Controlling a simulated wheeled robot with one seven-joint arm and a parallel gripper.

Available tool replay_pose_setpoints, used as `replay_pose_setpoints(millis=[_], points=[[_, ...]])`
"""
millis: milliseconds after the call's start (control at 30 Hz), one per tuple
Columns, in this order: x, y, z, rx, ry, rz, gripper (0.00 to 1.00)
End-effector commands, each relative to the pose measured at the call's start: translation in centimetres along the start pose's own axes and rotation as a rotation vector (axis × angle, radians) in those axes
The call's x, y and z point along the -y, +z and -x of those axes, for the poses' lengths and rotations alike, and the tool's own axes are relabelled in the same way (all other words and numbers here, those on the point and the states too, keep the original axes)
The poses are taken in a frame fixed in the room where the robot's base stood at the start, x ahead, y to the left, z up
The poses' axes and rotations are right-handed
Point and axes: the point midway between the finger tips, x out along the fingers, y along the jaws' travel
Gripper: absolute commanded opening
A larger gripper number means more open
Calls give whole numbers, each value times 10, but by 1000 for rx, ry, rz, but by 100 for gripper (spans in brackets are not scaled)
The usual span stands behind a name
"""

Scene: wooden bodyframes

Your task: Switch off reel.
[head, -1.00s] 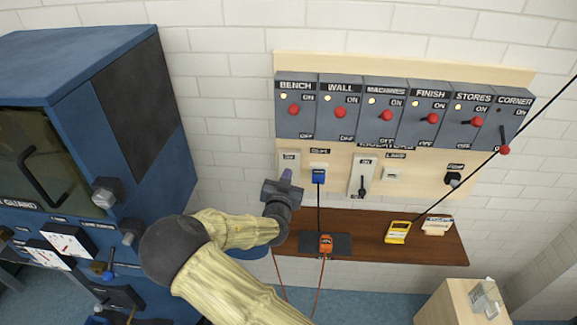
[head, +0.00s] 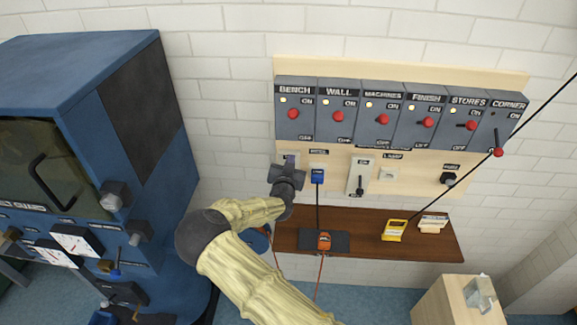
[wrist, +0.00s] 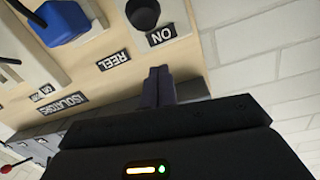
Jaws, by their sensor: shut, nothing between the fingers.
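The REEL label (head: 318,151) is on the wooden wall board above a blue plug (head: 317,176) with a black cable hanging down. The label (wrist: 113,60) and blue plug (wrist: 60,22) show turned over in the wrist view. Beside them is a grey switch plate (head: 291,158) marked ON, with a round black knob (wrist: 143,12), partly cut off by the frame edge. My gripper (head: 284,168) is in front of this plate and hides its lower part. Its fingers (wrist: 158,72) are shut and empty, just beside the ON mark; I cannot tell whether they touch the plate.
A row of grey isolator boxes (head: 398,118) with red knobs is above. A lever switch (head: 359,178) is to the right. A brown shelf (head: 365,240) below holds an orange item (head: 324,240) and a yellow one (head: 394,230). A blue machine (head: 80,120) stands left.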

Motion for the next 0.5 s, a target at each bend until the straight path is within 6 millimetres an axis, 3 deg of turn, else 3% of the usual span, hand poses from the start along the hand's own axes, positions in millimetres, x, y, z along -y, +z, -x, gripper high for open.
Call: replay_pose_setpoints(millis=[133, 500], points=[[0, -1, -18, 1, -2, 2, 0], [0, 33, -4, 1, 0, 2, 0]])
